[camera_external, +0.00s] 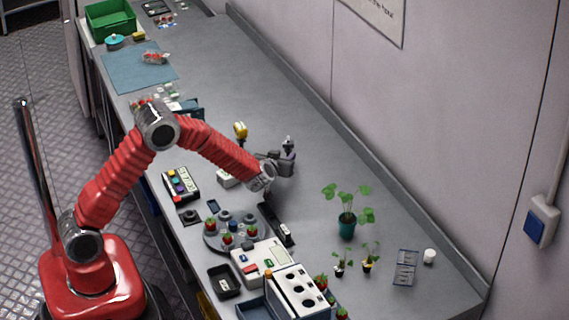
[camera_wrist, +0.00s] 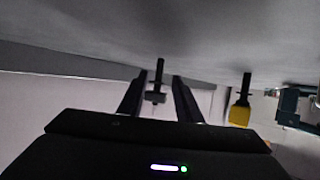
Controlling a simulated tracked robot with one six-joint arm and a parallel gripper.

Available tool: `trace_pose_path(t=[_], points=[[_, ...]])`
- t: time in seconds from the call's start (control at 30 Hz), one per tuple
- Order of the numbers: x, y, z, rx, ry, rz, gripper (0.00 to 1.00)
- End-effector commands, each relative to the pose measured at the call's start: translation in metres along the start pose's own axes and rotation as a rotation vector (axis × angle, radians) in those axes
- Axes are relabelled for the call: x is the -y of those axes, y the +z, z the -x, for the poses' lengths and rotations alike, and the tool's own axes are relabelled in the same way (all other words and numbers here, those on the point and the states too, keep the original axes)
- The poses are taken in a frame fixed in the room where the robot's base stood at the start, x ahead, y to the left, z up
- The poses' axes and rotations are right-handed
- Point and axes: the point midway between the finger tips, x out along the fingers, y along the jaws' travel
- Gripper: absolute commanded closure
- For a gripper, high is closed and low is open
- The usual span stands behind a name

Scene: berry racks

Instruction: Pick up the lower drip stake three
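My gripper (camera_external: 283,160) is low over the middle of the bench. In the wrist view its two dark fingers (camera_wrist: 159,80) stand apart. A dark stake with a grey block (camera_wrist: 156,97) shows between them, with gaps on both sides, so it does not look gripped. In the external view a small grey upright piece (camera_external: 288,143) shows at the gripper and is partly hidden by it. A second stake with a yellow block (camera_wrist: 241,112) is to the right in the wrist view; a yellow-headed piece (camera_external: 240,130) stands left of my gripper in the external view. No number is readable.
A white block (camera_external: 228,178) lies close below my forearm. A round tray (camera_external: 210,243) with berries, a white device (camera_external: 258,262) and a potted plant (camera_external: 346,228) stand nearer the front. The wall runs along the bench's right side. The bench behind the gripper is mostly clear.

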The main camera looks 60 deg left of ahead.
Motion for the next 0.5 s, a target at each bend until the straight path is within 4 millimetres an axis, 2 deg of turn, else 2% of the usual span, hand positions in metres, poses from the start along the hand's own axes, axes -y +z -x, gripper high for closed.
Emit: trace_pose_path(t=[0.3, 0.5], points=[[-0.002, 0.001, -0.039, 0.001, -0.001, -0.001, 0.68], [-0.003, 0.000, -0.047, 0.001, 0.001, -0.001, 0.68]])
